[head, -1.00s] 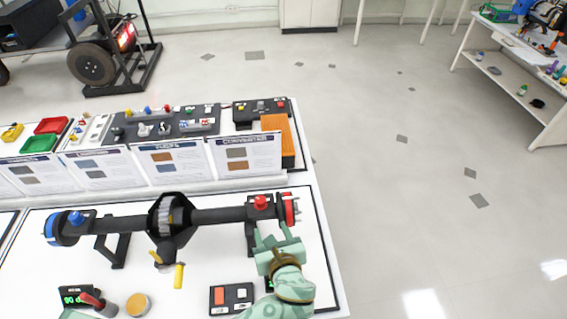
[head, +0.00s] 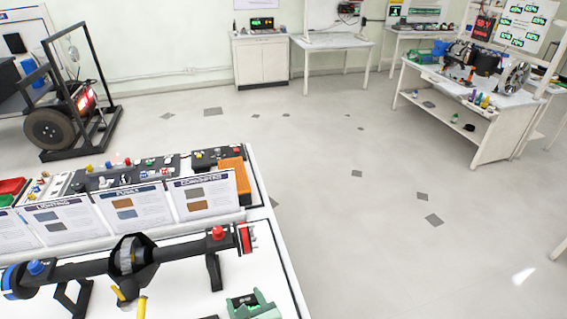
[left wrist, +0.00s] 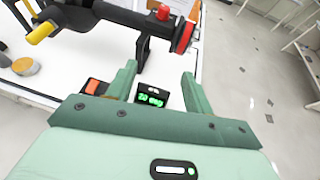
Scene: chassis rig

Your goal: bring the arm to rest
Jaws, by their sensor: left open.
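My left gripper (head: 252,300) shows pale green at the bottom edge of the head view, partly cut off. In the left wrist view its two fingers (left wrist: 159,74) are apart with nothing held between them. The axle assembly (head: 130,256), a black bar with a central housing, stands on the white table. Its red-rimmed hub end (head: 245,238) has a red knob (head: 217,232) beside it. The gripper is in front of that end, apart from it. A small box with a green display (left wrist: 151,95) shows between the fingers in the wrist view. My right gripper is not in view.
The white table (head: 283,270) ends just right of the gripper, with open grey floor beyond. Info cards (head: 205,197) and an orange block (head: 235,178) stand behind the axle. A yellow-handled tool (head: 142,306) lies in front. A workbench (head: 490,130) stands far right.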

